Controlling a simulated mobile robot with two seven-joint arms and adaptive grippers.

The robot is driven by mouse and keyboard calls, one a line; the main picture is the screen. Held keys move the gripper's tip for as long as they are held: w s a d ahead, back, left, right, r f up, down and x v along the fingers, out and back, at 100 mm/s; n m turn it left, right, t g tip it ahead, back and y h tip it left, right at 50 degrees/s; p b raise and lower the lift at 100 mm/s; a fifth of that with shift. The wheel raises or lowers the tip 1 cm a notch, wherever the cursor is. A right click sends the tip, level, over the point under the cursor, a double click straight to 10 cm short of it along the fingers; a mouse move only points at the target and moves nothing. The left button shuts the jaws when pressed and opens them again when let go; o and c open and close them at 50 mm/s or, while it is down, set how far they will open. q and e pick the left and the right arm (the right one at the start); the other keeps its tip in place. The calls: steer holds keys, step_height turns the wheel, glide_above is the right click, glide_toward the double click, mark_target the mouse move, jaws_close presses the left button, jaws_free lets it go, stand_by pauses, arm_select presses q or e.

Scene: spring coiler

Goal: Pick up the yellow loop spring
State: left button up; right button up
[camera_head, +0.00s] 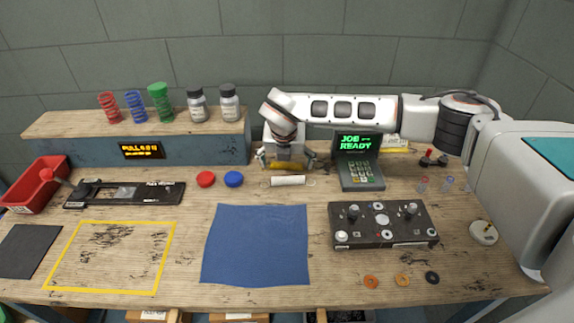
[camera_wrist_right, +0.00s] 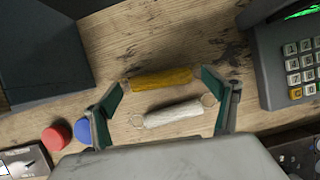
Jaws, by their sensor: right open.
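The yellow loop spring (camera_head: 289,166) lies on the wooden bench in front of the raised shelf. In the right wrist view the yellow spring (camera_wrist_right: 161,79) lies crosswise between the fingertips, close to both. A white loop spring (camera_head: 288,181) lies beside it, nearer the bench front; in the right wrist view this white spring (camera_wrist_right: 173,114) shows loops at both ends. My right gripper (camera_head: 286,160) points down over the yellow spring, open and empty (camera_wrist_right: 162,84). I cannot tell its exact height or whether a finger touches the spring. My left gripper is out of view.
The keypad terminal (camera_head: 360,174) stands right of the gripper, the shelf (camera_head: 75,127) at left. Red (camera_head: 206,179) and blue (camera_head: 233,179) buttons sit left of the springs. A blue mat (camera_head: 256,245) and a dark control box (camera_head: 383,225) lie nearer the front.

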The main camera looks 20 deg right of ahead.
steer(key=shift+w+f, duration=0.1)
steer(key=shift+f, duration=0.05)
steer(key=c, duration=1.2)
steer(key=shift+r, duration=0.2)
